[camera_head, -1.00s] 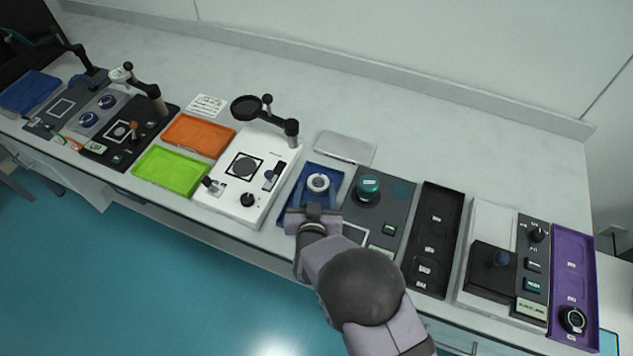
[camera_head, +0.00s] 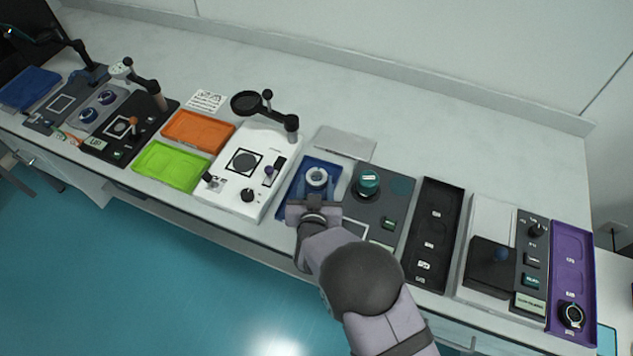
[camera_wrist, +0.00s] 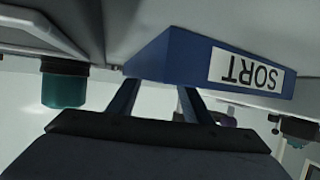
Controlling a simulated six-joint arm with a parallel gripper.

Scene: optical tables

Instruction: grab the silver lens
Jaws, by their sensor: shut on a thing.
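The silver lens (camera_head: 317,177) is a pale ring with a dark centre, over the blue tray (camera_head: 292,205) in the head view. My gripper (camera_head: 316,187) reaches over the tray's front edge, with its fingers on either side of the lens. It is shut on the lens. In the wrist view the blue tray's front wall (camera_wrist: 180,62), with an upside-down SORT label, hides the fingertips and the lens. The two fingers pass behind that wall. Clearance between lens and tray floor is hard to judge.
A white device (camera_head: 225,188) with a black swing arm stands left of the tray. A grey panel (camera_head: 400,207) with a teal knob (camera_head: 368,183) stands close on the right. A flat pale plate (camera_head: 345,143) lies behind. The rear bench is clear.

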